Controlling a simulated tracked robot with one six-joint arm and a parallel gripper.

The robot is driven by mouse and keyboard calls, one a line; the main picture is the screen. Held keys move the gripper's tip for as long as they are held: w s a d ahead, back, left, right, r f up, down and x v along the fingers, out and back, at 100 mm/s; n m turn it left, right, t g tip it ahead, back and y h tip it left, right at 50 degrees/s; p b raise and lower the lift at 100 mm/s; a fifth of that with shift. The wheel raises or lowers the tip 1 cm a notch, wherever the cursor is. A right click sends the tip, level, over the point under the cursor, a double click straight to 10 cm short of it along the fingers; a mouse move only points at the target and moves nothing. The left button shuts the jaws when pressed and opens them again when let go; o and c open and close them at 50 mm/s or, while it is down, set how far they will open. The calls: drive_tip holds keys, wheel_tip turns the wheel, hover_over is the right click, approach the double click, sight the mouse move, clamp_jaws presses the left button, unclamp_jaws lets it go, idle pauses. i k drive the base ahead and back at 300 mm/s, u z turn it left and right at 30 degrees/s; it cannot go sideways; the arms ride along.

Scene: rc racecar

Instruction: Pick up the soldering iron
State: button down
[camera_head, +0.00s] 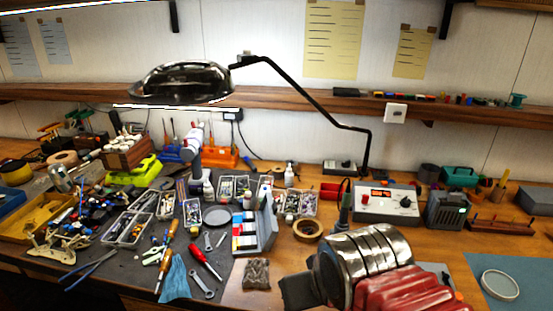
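A soldering iron (344,207) appears to stand upright at the left side of a grey soldering station (388,203). Its dark grey-green handle points up, with a thin cable above it. Its lower end is hidden behind my arm. My arm, with ribbed metal and red parts, comes in from the lower right. Its dark end, which looks like my gripper (298,291), is low in the picture, in front of and to the left of the iron, and looks apart from it. I cannot make out its fingers or anything held in them.
A tan tape roll (307,229) lies left of the iron. A black lamp arm (325,110) comes down behind the station. A small dark grey box (447,211) stands right of it. Tools and parts trays crowd the left. Some bare wood (285,262) shows near the tape.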

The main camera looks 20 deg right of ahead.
sight(343, 222)
drive_tip(key=k, duration=1)
drive_tip(key=z, duration=0.45)
drive_tip(key=i, duration=0.75)
drive_tip(key=u, duration=0.1)
